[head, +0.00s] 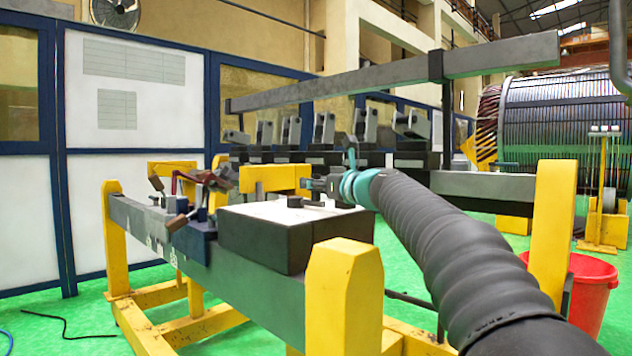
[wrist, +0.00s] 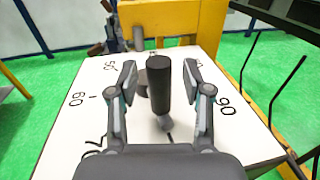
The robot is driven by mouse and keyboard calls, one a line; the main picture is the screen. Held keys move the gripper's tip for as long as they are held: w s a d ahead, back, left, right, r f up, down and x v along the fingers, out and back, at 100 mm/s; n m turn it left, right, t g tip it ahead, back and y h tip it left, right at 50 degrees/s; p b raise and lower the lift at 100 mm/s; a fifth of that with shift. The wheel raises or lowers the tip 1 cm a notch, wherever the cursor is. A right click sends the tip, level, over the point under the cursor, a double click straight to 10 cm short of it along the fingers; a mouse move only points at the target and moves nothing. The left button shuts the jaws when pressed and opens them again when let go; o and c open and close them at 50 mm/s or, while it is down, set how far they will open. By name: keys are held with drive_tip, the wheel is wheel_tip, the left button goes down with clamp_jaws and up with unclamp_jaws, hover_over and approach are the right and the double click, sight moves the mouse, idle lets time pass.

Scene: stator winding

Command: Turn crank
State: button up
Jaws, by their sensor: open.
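The crank's dark upright cylindrical handle (wrist: 158,85) stands above a white dial plate (wrist: 82,122) marked with numbers such as 50, 60 and 90. My gripper (wrist: 160,78) is open, with one finger on each side of the handle and visible gaps between. A grey part of the crank shows low behind the handle; the handle hides much of it. In the head view, my gripper (head: 318,185) is over the white top of a dark box (head: 265,240), close to small dark crank parts (head: 295,202).
A yellow frame (head: 345,285) carries the box on a grey beam. A clamp-like tool with reddish handles (head: 185,215) sits left of the box. A yellow post (head: 553,225) and red bucket (head: 592,290) stand at the right. Green floor lies around.

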drive_tip(key=shift+w+a, duration=0.2)
drive_tip(key=shift+w, duration=0.05)
clamp_jaws()
drive_tip(key=shift+s+d+r+h, duration=0.1)
drive_tip(key=shift+h, duration=0.2)
